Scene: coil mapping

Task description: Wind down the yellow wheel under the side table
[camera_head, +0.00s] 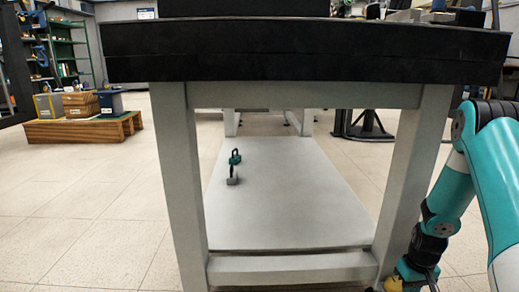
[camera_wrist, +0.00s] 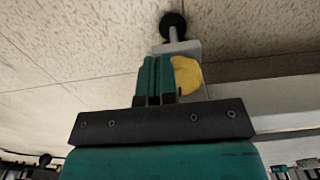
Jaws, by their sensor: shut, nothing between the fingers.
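The yellow wheel (camera_wrist: 187,74) is a rounded disc beside the pale table leg (camera_wrist: 180,48), with a black foot (camera_wrist: 173,24) past it. My gripper (camera_wrist: 155,60) is shut and empty, its teal fingers together just left of the wheel and covering its left edge. I cannot tell whether they touch it. In the head view a bit of the wheel (camera_head: 393,284) shows at the bottom edge, by the lower right corner of the side table (camera_head: 300,50), which has a black top and pale frame. My arm reaches down there from the right.
The table's lower shelf (camera_head: 285,215) carries a small green and grey tool. A pale frame beam (camera_wrist: 250,67) runs right from the leg in the wrist view. A wooden pallet (camera_head: 70,130) with boxes stands far left. The tiled floor left of the table is clear.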

